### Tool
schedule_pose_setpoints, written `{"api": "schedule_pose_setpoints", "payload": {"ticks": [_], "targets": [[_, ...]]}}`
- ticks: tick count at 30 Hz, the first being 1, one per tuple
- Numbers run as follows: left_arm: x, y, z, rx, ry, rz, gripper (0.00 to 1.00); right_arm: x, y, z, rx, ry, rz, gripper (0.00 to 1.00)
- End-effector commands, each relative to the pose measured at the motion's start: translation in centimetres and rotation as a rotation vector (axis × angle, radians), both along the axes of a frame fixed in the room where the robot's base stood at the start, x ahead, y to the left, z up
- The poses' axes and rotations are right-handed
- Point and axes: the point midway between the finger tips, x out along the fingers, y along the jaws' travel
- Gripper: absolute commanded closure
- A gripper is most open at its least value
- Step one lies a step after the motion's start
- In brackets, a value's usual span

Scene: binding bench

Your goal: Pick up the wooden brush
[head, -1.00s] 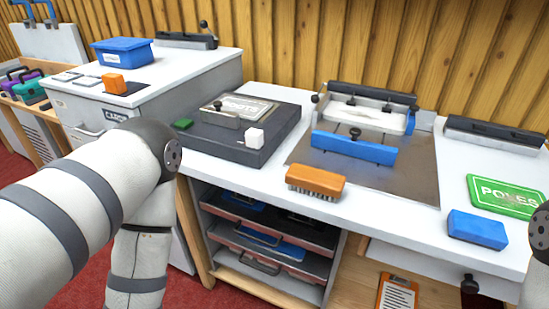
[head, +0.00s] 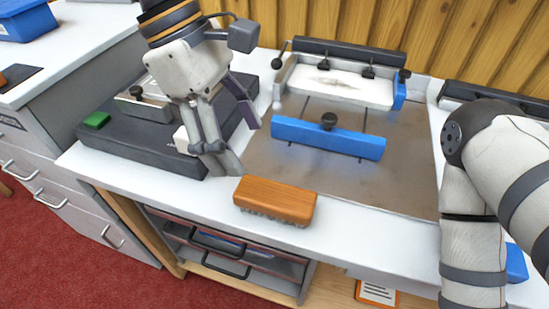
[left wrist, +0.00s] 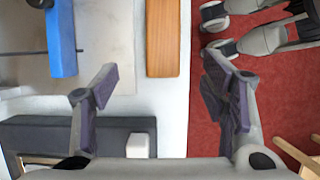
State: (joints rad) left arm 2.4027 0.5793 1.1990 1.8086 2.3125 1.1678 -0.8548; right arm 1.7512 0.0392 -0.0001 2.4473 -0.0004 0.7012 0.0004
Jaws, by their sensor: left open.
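The wooden brush (head: 275,200) lies bristles down near the front edge of the white bench. Its orange-brown wooden back faces up. My left gripper (head: 240,145) is open and empty, above the bench to the left of the brush and a little behind it. In the left wrist view the brush (left wrist: 162,38) lies ahead, in line with the gap between the open fingers (left wrist: 162,75). The fingers are apart from it. My right arm comes in at the right of the head view, but its gripper is out of sight.
A dark block-topped slab (head: 108,141) with a white cube (head: 183,140) stands left of the brush, close to my left gripper. Behind the brush is a metal plate (head: 400,180) with a blue bar (head: 300,134). Free bench surface lies right of the brush.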

Motion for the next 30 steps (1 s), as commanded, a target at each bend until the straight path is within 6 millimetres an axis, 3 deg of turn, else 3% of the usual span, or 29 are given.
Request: {"api": "schedule_pose_setpoints", "payload": {"ticks": [2,9,20,30], "targets": [[-0.2,-0.3,-0.2,-0.007,0.004,-0.003,0.33,-0.2,0.0,0.0,0.000,0.006,0.000,1.00],[-0.9,-2.2,-5.0,-0.005,0.007,-0.003,0.33,-0.6,0.0,-0.3,0.000,0.020,0.000,1.00],[-1.4,-4.7,-10.1,-0.004,0.005,-0.002,0.33,-0.7,0.0,-0.4,0.000,0.022,0.000,1.00],[-1.5,-5.0,-10.7,-0.007,0.002,-0.001,0.33,-0.7,0.0,-0.4,0.000,0.022,0.000,1.00]]}}
